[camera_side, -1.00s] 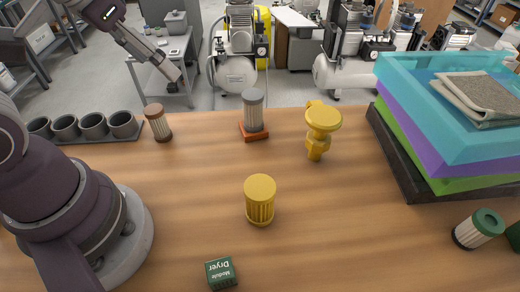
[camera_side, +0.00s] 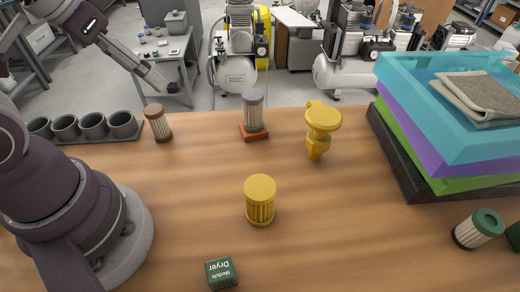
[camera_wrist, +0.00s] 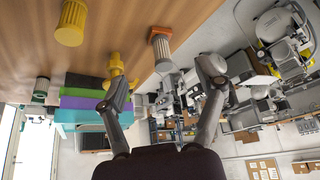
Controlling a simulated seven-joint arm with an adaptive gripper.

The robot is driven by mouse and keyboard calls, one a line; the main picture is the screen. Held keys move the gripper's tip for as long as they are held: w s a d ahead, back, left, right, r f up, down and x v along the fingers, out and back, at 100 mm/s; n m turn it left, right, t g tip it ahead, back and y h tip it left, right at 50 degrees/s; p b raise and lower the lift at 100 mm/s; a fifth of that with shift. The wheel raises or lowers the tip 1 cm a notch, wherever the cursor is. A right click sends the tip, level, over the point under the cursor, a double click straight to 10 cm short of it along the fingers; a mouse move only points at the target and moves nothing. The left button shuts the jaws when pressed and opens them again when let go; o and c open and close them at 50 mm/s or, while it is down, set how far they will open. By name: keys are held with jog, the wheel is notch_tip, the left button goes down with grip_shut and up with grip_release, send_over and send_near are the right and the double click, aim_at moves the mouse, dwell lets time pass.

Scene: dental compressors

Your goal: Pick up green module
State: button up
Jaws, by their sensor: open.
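The green module (camera_side: 221,273) is a small dark-green box with white "Dryer Module" lettering. It lies on the wooden table near the front edge of the side view, below the yellow cylinder. I do not make it out in the wrist view. My gripper (camera_side: 168,86) is high at the upper left of the side view, beyond the table's back edge and far from the green box. In the wrist view my gripper (camera_wrist: 166,80) has its two fingers spread wide with nothing between them.
A yellow ribbed cylinder (camera_side: 260,201), a yellow fitting (camera_side: 321,130), a grey-capped filter (camera_side: 253,112) and a brown-capped filter (camera_side: 158,123) stand on the table. A green-capped filter (camera_side: 478,229) lies right, near stacked trays (camera_side: 440,176). Grey cups (camera_side: 93,126) stand left. Wood around the box is clear.

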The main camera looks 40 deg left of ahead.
dwell(0.3)
jog(key=n+g, duration=0.5)
jog(key=n, duration=0.6)
send_over(220, 270)
jog(key=f, duration=0.9)
jog(key=shift+w+f, duration=0.15)
jog(key=shift+w, duration=0.2)
jog(key=shift+n+g, duration=0.3)
jog(key=f, duration=1)
jog(key=shift+s+f, duration=0.35)
jog(key=shift+s, duration=0.05)
jog(key=c, duration=1.3)
jog(key=shift+o, duration=0.2)
